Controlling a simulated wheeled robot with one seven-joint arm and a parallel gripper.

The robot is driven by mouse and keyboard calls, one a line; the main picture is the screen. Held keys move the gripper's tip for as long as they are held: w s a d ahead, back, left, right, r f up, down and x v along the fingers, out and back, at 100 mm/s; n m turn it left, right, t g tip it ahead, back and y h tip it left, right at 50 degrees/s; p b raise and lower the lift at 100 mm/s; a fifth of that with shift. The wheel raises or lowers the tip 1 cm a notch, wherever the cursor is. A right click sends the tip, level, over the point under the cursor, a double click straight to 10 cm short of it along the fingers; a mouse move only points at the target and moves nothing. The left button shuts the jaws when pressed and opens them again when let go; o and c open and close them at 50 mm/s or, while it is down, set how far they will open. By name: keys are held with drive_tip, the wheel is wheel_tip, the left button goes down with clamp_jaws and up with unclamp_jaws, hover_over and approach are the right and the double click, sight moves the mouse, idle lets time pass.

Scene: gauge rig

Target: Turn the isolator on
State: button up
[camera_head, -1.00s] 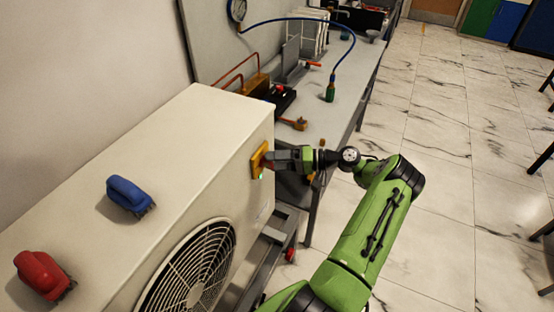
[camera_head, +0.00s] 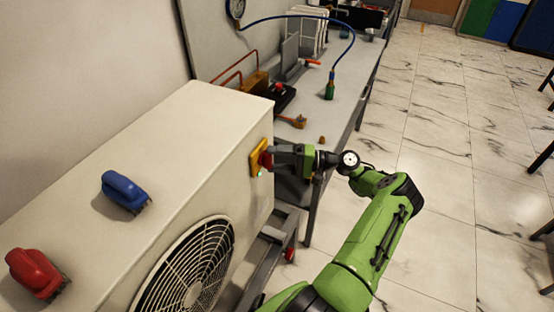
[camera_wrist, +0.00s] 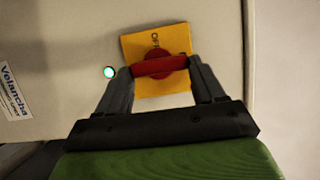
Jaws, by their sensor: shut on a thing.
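The isolator is a yellow plate (camera_wrist: 158,42) with a red rotary handle (camera_wrist: 160,66), on the side of the white outdoor unit. In the wrist view the handle lies nearly level across the picture. A small green light (camera_wrist: 109,72) glows left of the plate. The lettering on the plate is partly hidden by the handle.
The white unit (camera_head: 190,130) has a fan grille (camera_head: 195,275) in front; a blue brush (camera_head: 125,190) and a red brush (camera_head: 38,272) lie on top. A grey bench (camera_head: 345,105) with tools and a hose stands behind. Open tiled floor (camera_head: 450,150) is on the right.

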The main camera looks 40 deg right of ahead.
drive_tip(key=o, duration=1)
drive_tip(key=shift+o, duration=0.2)
drive_tip(key=b+v, duration=0.2)
drive_tip(key=v, duration=1.3)
drive_tip(key=shift+s+d+b, duration=0.25)
drive_tip(key=shift+d+b, duration=0.05)
drive_tip(key=shift+b, duration=0.05)
drive_tip(key=shift+f, duration=0.1)
